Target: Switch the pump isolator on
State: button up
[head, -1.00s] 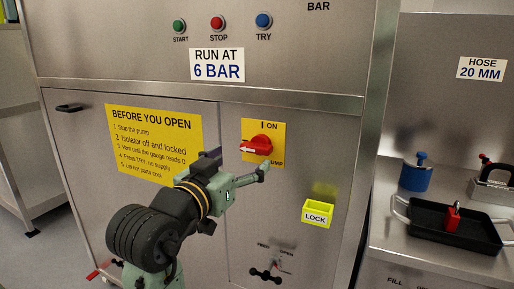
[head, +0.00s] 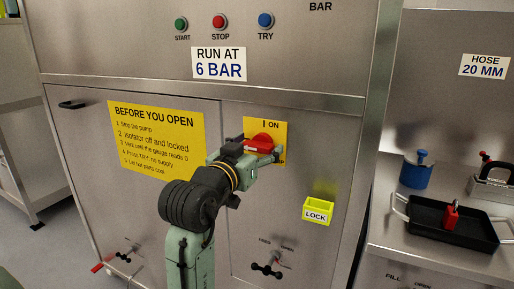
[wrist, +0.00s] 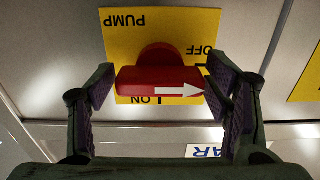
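The pump isolator is a red rotary handle (head: 263,140) on a yellow plate (head: 279,127) on the cabinet front. In the wrist view the picture is upside down; the handle (wrist: 150,80) lies level, and its white arrow points right, towards the OFF side. "I ON" is on the plate's lower edge there. My gripper (head: 260,150) is at the handle and covers its lower part in the head view. In the wrist view my gripper (wrist: 163,103) is open, with one finger beside each end of the handle. The right finger is close to the arrow tip; contact is unclear.
A yellow LOCK box (head: 318,210) is on the panel at lower right. A lever valve (head: 268,268) is below. START, STOP and TRY buttons (head: 219,21) are above. A black tray (head: 460,236) with a red padlock (head: 451,216) stands on the right bench.

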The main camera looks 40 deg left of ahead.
jog(key=c, duration=0.8)
jog(key=shift+c, duration=0.2)
jog(key=shift+f+m+b, duration=0.1)
jog(key=shift+m+b, duration=0.3)
jog(key=m+b, duration=0.2)
jog(key=m, duration=0.1)
jog(key=m+b, duration=0.3)
jog(key=m, duration=0.1)
jog(key=shift+f+m+b, duration=0.1)
jog(key=shift+m+b, duration=0.2)
jog(key=m+b, duration=0.3)
jog(key=m, duration=0.2)
jog(key=m+b, duration=0.2)
jog(key=m, duration=0.2)
jog(key=shift+r+m, duration=0.2)
jog(key=shift+m, duration=0.3)
jog(key=o, duration=1.2)
jog(key=shift+c, duration=0.2)
